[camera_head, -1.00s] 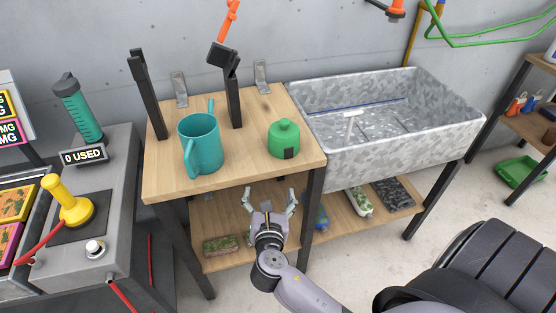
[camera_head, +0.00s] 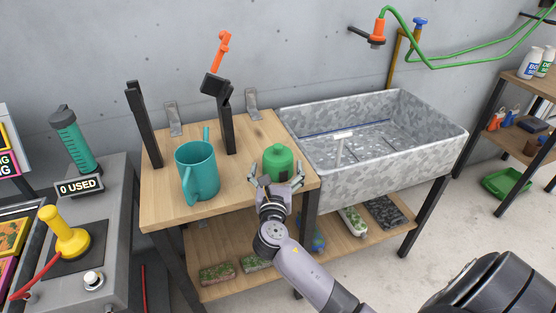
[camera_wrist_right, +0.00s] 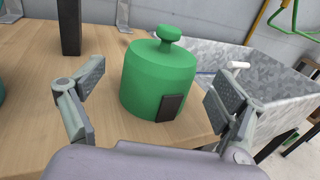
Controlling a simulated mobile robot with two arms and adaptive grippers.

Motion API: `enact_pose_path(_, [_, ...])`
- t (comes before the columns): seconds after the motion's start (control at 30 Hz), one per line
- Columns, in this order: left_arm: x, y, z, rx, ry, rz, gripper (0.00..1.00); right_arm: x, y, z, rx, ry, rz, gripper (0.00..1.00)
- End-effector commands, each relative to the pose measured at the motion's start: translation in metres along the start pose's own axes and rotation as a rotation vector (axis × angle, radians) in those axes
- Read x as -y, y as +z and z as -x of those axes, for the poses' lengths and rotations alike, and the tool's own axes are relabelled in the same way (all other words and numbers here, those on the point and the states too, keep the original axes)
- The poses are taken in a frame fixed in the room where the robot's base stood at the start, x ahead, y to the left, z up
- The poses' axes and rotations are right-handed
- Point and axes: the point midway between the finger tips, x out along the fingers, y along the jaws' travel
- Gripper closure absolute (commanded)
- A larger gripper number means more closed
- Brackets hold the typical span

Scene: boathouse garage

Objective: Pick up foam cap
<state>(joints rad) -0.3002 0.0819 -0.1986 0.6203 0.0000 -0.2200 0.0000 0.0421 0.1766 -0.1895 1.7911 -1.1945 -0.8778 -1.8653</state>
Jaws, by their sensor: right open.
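The foam cap seems to be the green rounded cylinder with a knob on top and a dark patch on its side; it stands upright on the wooden bench top. I see this green cap (camera_head: 278,160) in the head view and also in the right wrist view (camera_wrist_right: 158,78). My right gripper (camera_head: 275,186) is open at the bench's front edge, just in front of the cap. In the right wrist view the spread fingers (camera_wrist_right: 158,108) stand left and right of the cap, apart from it. My left gripper is not in view.
A teal mug (camera_head: 197,172) stands left of the cap on the wooden bench (camera_head: 165,212). Black upright brackets (camera_head: 145,125) rise behind. A grey speckled sink (camera_head: 400,165) adjoins on the right. A grey machine with a yellow lever (camera_head: 65,232) is at left.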

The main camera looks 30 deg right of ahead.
Motion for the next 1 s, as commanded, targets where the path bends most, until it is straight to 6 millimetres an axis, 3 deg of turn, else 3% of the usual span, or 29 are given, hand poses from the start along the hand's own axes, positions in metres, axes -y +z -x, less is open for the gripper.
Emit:
enact_pose_path(0.4, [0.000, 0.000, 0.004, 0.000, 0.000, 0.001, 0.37, 0.001, 0.001, -0.049, -0.001, 0.002, 0.000, 0.10])
enact_pose_path(0.67, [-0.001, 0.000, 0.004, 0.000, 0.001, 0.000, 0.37, 0.002, 0.001, -0.053, -0.002, 0.002, -0.001, 0.10])
enact_pose_path(1.0, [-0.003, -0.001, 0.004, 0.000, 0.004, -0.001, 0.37, 0.002, 0.001, -0.052, -0.002, 0.002, 0.000, 0.31])
